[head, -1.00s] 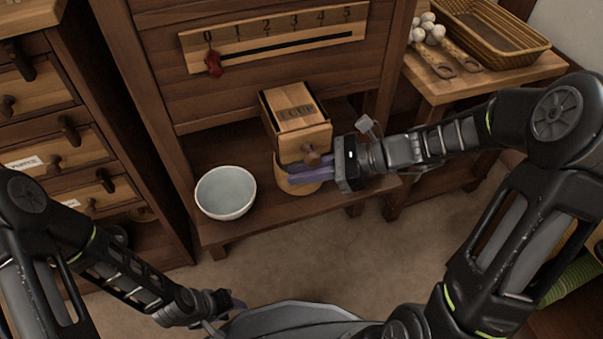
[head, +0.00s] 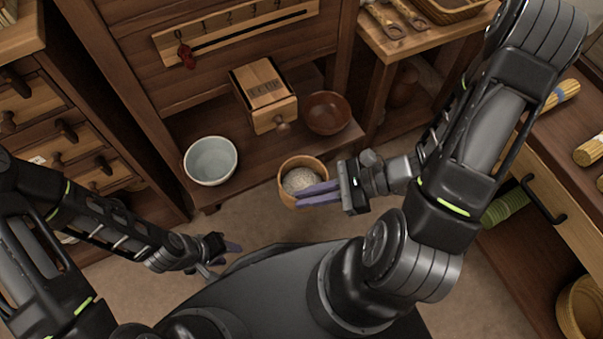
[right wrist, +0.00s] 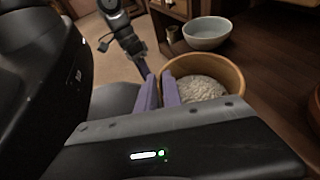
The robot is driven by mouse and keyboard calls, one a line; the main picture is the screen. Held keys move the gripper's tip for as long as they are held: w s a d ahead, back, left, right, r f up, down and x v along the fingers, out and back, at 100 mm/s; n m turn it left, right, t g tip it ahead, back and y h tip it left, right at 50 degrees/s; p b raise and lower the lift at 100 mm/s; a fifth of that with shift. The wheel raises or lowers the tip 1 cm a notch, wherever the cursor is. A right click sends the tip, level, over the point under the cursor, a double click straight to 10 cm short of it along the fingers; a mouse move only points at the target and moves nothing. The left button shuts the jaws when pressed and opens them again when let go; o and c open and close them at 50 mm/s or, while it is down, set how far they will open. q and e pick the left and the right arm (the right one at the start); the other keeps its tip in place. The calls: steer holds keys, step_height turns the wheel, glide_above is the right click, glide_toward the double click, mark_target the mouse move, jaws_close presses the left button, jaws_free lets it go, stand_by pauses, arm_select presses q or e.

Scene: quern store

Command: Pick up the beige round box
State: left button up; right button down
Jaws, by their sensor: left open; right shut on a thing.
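The beige round box (head: 301,163) is open at the top and holds pale, coarse meal or grain. My right gripper (head: 319,193) is shut on its wall, with one purple finger inside the rim, and holds it just in front of the low shelf's edge. The box looks about upright. In the right wrist view the box (right wrist: 214,64) sits at the purple fingers (right wrist: 160,92), its contents in plain sight. My left gripper (head: 229,247) is open and empty, low on the left, apart from the box.
A drawer cabinet (head: 60,130) is at left, a side table (head: 400,40) at back right. Bare floor lies in front.

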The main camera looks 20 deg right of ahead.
arm_select(q)
steer(key=shift+s+r, duration=0.1)
steer(key=shift+r, duration=0.2)
arm_select(e)
steer(key=shift+s, duration=0.45)
arm_select(q)
steer(key=shift+r, duration=0.1)
arm_select(e)
steer(key=shift+r, duration=0.1)
